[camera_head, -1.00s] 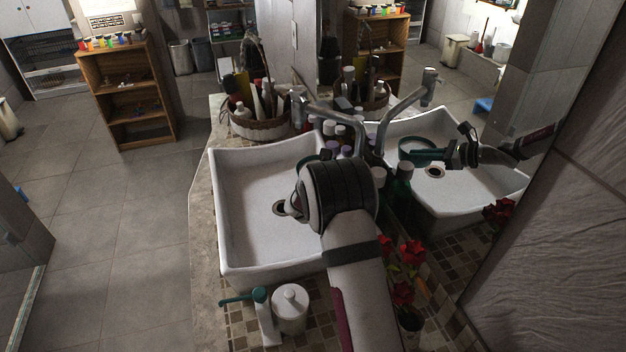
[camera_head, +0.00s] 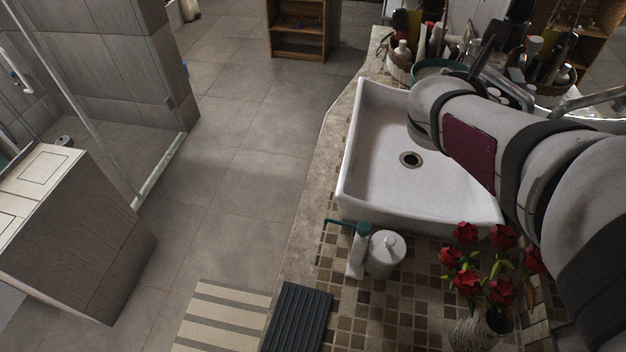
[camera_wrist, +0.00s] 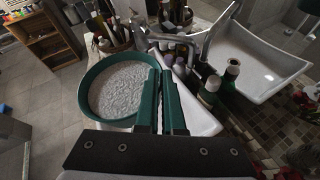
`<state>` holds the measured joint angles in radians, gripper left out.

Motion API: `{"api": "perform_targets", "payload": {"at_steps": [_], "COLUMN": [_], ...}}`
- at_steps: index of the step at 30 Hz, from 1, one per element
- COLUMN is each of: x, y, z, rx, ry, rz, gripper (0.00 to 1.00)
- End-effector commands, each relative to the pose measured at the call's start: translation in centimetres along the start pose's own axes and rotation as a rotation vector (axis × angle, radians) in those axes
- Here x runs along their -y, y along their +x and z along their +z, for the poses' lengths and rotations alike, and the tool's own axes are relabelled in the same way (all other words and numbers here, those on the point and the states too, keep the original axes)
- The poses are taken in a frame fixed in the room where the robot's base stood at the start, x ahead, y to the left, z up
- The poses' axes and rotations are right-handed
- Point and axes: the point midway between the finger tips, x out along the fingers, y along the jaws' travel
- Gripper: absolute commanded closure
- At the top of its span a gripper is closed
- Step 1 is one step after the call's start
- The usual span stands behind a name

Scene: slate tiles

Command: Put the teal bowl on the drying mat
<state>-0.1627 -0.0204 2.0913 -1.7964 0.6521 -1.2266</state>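The teal bowl (camera_wrist: 95,68) is at the left in the wrist view, its inside pale and speckled. My gripper (camera_wrist: 161,76) is shut on the right side of its rim, with two green fingers close together. In the head view the bowl (camera_head: 432,68) shows partly behind my arm, over the far end of the sink by the basket. My gripper is mostly hidden there. The drying mat, dark and ribbed, (camera_head: 297,318) lies at the near left edge of the counter, well apart from the bowl; nothing is seen on it.
The white sink (camera_head: 375,165) lies between bowl and mat. A teal-topped pump bottle (camera_head: 357,252), a white lidded jar (camera_head: 386,254) and a vase of red flowers (camera_head: 480,325) stand on the near counter. A basket of bottles (camera_head: 400,66) stands behind the sink.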

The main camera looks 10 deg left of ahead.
Motion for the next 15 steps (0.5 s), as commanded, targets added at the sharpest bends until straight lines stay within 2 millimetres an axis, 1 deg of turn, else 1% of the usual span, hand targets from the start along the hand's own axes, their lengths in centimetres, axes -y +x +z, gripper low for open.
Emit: {"api": "perform_targets", "payload": {"at_steps": [1, 3, 7, 9, 11, 15], "x": [-0.3, -0.6, -0.9, -0.6, 0.1, 1.8], "y": [-1.6, -3.4, -6.3, -7.6, -7.8, -7.2], "z": [0.3, 0.5, 0.4, -0.2, -1.4, -3.9], "rx": [0.001, -0.004, -0.013, -0.017, -0.015, 0.004], "ry": [-0.003, -0.014, -0.032, -0.035, -0.027, 0.016], "rz": [0.024, 0.051, 0.094, 0.102, 0.069, -0.033], "gripper": [1.00, 1.00, 1.00, 1.00, 1.00, 1.00]}}
